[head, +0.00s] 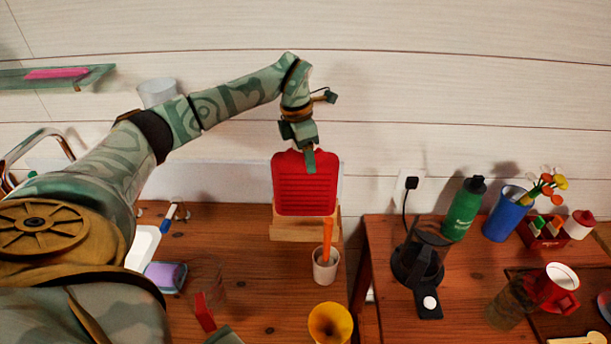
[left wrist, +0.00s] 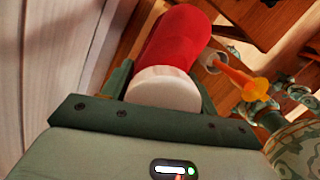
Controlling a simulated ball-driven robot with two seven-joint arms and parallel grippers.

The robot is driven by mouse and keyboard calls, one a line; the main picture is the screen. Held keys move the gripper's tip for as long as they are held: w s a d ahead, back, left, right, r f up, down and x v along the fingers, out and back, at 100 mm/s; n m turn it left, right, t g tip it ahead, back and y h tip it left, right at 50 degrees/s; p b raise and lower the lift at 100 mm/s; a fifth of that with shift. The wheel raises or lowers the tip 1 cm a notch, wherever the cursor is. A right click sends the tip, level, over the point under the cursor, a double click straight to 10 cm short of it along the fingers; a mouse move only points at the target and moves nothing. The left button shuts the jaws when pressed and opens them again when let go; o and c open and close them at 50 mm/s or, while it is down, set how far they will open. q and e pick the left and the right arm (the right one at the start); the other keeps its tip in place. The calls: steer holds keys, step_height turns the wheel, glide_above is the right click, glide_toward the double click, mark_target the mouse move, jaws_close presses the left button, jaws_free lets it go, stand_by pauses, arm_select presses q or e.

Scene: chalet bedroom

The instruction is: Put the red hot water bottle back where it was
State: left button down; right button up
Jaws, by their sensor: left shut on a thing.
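The red hot water bottle (head: 305,190) is upright, with its ribbed face toward me in the head view. It is at the front of a light wooden holder (head: 290,231) at the back of the wooden desk; I cannot tell whether it rests on it. My left gripper (head: 311,160) is shut on the bottle's top from above. In the left wrist view, the white stopper end (left wrist: 165,88) is between the jaws (left wrist: 163,100), and the red body (left wrist: 178,40) extends away. The bottle's lower back is hidden.
A white cup (head: 326,268) with an orange-handled thing stands just in front of the holder, and a yellow vessel (head: 330,324) nearer me. A purple sponge (head: 165,277) lies left. The right table holds a green bottle (head: 464,210), blue cup (head: 507,215) and red mug (head: 556,290).

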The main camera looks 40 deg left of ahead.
mark_target(305, 170)
arm_select(q)
step_height(305, 170, down, 5)
steer(key=shift+r+b, duration=0.1)
steer(key=shift+b, duration=0.25)
steer(key=shift+f, duration=0.25)
steer(key=shift+c, duration=2)
jaws_free()
arm_select(e)
steer(key=shift+s+a+f, duration=0.2)
steer(key=shift+a+f, duration=0.15)
steer(key=shift+f, duration=0.05)
steer(key=shift+d, duration=0.1)
arm_select(q)
steer(key=r, duration=0.4)
steer(key=s+r+p, duration=0.1)
steer(key=r, duration=0.3)
steer(key=a+r+p, duration=0.1)
steer(key=r, duration=0.3)
steer(key=shift+s, duration=0.25)
arm_select(e)
steer(key=shift+w+d+r, duration=0.15)
steer(key=shift+w+r, duration=0.05)
steer(key=shift+r, duration=0.9)
